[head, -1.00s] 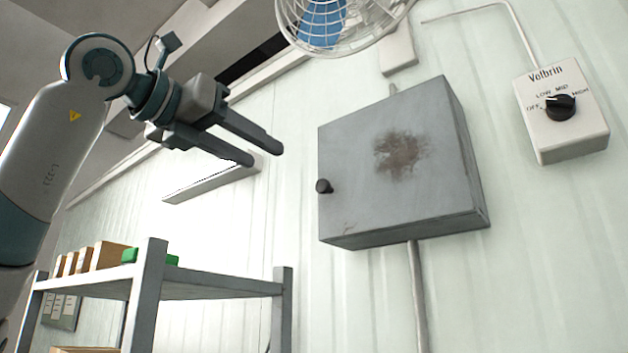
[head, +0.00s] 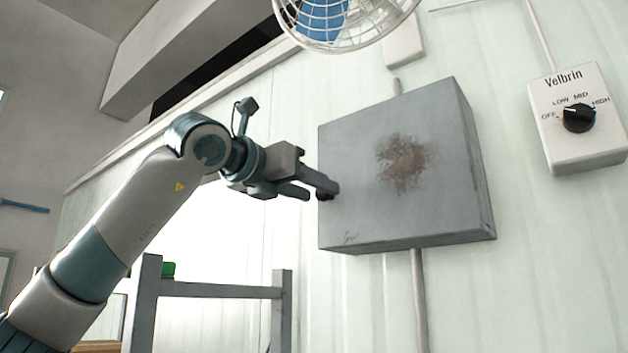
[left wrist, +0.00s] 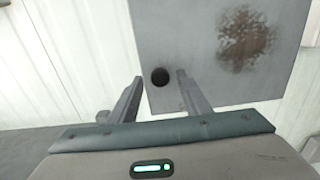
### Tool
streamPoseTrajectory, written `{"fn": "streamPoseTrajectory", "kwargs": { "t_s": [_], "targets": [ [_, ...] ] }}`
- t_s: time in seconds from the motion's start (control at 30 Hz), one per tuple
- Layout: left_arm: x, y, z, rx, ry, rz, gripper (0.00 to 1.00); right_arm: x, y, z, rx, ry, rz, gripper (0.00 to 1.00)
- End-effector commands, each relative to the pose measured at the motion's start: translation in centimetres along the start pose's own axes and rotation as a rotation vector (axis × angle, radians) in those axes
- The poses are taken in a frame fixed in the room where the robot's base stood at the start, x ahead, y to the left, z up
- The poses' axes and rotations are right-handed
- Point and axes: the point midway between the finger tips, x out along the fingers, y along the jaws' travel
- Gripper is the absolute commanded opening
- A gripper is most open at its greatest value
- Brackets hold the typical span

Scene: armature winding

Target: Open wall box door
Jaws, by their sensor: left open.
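The grey wall box (head: 440,180) hangs on the wall with its door closed and a brown rust stain on the front. Its black round knob (head: 325,194) sits at the left edge of the door, partly covered by my gripper in the head view. My left gripper (head: 322,192) is at the knob, coming from the left. In the left wrist view the open fingers (left wrist: 158,92) point at the door, with the black knob (left wrist: 160,77) between their tips. I cannot tell whether a finger touches it. My right gripper is not in view.
A white fan (head: 345,22) is above the box. A switch box with a dial (head: 577,125) is on the wall at right. A grey shelf (head: 215,290) stands at lower left. A conduit (head: 418,300) runs down below the box.

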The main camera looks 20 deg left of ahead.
Motion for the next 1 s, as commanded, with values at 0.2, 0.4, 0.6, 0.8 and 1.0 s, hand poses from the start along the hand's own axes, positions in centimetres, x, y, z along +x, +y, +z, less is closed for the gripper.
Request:
{"fn": "streamPoseTrajectory", "kwargs": {
  "t_s": [0.2, 0.4, 0.6, 0.8, 1.0],
  "targets": [
    [0.74, 0.02, -0.07, 0.000, 0.001, 0.000, 0.44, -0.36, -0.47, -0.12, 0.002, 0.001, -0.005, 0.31],
    [0.73, 0.00, -0.09, 0.000, 0.000, 0.000, 0.44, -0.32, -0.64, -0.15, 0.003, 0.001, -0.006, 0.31],
    [0.71, 0.00, -0.07, 0.000, 0.000, 0.000, 0.01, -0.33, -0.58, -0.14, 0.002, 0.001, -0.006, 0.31],
    [0.66, -0.05, -0.09, 0.000, 0.000, 0.002, 0.00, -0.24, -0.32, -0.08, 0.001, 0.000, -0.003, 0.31],
    [0.35, -0.60, -0.19, 0.001, -0.002, 0.023, 0.00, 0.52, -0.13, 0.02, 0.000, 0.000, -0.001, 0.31]
  ]
}}
